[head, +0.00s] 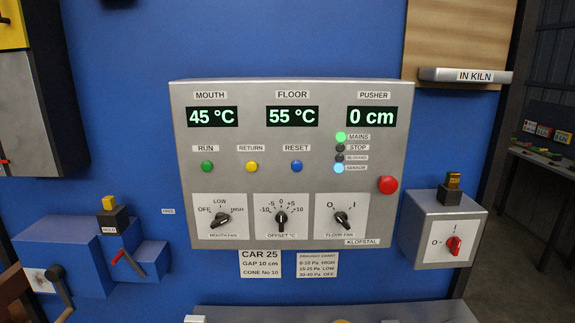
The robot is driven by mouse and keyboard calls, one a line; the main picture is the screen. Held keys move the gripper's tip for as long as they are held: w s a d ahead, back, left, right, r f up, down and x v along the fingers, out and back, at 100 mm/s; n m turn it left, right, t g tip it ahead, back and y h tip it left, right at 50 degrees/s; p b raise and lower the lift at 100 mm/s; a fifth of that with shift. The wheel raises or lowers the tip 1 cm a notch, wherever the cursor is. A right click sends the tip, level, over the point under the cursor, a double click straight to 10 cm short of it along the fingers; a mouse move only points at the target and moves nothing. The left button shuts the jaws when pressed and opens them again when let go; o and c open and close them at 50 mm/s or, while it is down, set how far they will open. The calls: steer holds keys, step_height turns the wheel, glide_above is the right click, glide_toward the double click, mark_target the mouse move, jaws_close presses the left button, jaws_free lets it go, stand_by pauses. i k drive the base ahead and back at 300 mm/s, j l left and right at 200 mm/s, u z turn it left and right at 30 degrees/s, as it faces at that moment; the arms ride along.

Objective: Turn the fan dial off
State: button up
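The mouth fan dial (221,220), a black knob on a white plate marked OFF, LOW and HIGH, is at the lower left of the grey control panel (240,180). Its knob is turned aslant; I cannot tell clearly which mark its pointer end faces. A second fan dial, the floor fan dial (342,219), marked O and I, is at the lower right of the panel. Its knob leans toward the upper left, on the O side. Between them is the offset dial (281,218), with its knob upright at 0. My gripper is not in view.
A red button (388,185) sticks out at the panel's right. A grey box with a red switch (454,245) is further right. A blue block with a red lever (128,262) is at the lower left. A ledge (420,312) runs below. Nothing visibly blocks the panel front.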

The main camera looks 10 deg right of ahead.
mark_target(221, 218)
steer(key=j+u, duration=0.2)
steer(key=u, duration=0.25)
steer(key=i+j+u, duration=0.15)
steer(key=u, duration=0.3)
steer(key=i+j+u, duration=0.1)
steer(key=u, duration=0.35)
